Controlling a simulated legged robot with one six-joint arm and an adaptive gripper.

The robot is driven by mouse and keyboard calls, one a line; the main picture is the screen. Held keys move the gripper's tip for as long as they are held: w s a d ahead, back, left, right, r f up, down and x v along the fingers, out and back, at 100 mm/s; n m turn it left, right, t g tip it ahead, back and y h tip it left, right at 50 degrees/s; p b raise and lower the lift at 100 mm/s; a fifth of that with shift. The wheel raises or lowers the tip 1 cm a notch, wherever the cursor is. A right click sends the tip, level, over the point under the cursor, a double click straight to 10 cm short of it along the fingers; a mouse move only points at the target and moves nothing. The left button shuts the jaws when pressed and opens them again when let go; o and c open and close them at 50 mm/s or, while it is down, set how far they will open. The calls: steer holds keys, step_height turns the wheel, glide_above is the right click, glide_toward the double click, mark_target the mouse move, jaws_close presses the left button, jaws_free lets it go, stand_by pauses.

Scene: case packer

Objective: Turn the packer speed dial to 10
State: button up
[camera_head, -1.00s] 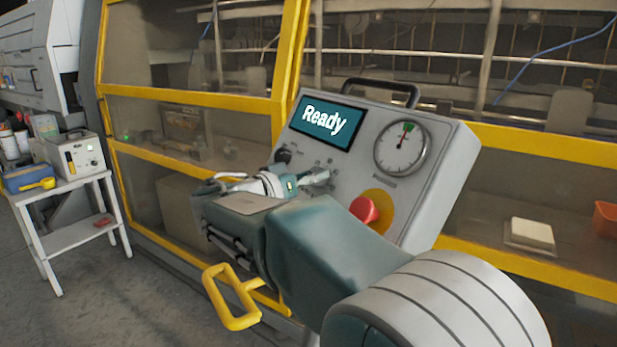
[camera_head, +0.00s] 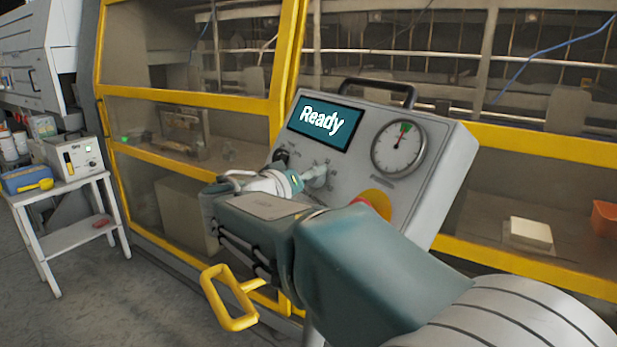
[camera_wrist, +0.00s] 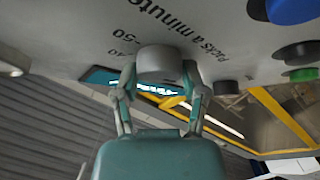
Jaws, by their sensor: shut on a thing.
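The control panel (camera_head: 345,155) is grey and tilted, with a screen (camera_head: 325,120) reading "Ready". My gripper (camera_wrist: 160,80) is shut on the dial, with one finger on each side. In the head view, my gripper (camera_head: 316,175) reaches the panel below the screen and hides most of the dial. Where the dial points cannot be told.
A round gauge (camera_head: 398,147) sits at the panel's upper right. A red button (camera_head: 362,202) on a yellow base is mostly behind my arm. Blue (camera_wrist: 291,10), black and green buttons are near the dial. A yellow handle (camera_head: 230,300) hangs below; a small table (camera_head: 75,215) stands left.

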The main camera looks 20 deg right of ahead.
steer(key=shift+f, duration=0.15)
steer(key=o, duration=1.1)
steer(key=shift+w, duration=0.1)
steer(key=shift+o, duration=0.2)
steer(key=v, duration=1.2)
